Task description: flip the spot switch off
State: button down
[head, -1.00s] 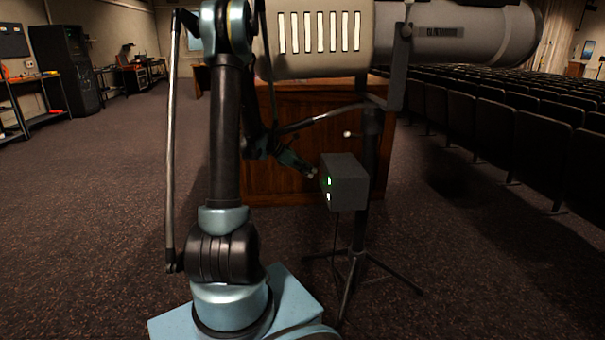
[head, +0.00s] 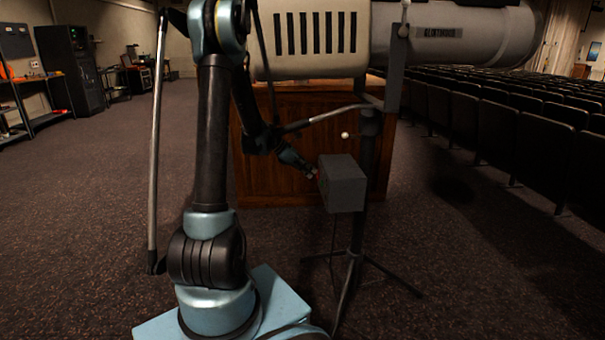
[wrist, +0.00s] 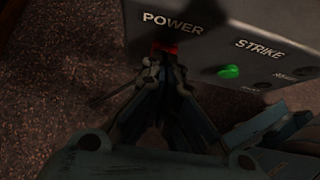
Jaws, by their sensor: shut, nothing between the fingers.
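The spot (head: 450,38) is a large grey lamp on a stand, and its side vent slots are dark. A grey control box (head: 343,183) is mounted low on the stand, with no lit indicator showing in the head view. In the wrist view its panel has a red switch (wrist: 165,48) under the word POWER and a green button (wrist: 229,71) under STRIKE. My gripper (head: 310,173) is shut and empty beside the box's left face. In the wrist view its fingertips (wrist: 164,68) are right at the red switch, partly covering it; contact and lever position cannot be told.
The tripod stand (head: 352,255) spreads its legs on the carpet below the box. A wooden cabinet (head: 300,120) stands behind my forearm. Rows of dark seats (head: 500,130) fill the right. Open carpet lies at the left.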

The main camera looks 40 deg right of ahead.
jog(key=shift+r, duration=0.15)
jog(key=shift+s+r, duration=0.1)
jog(key=shift+r, duration=0.6)
jog(key=shift+a, duration=0.1)
jog(key=v, duration=1.3)
jog(key=shift+a+f, duration=0.2)
jog(key=shift+f, duration=0.1)
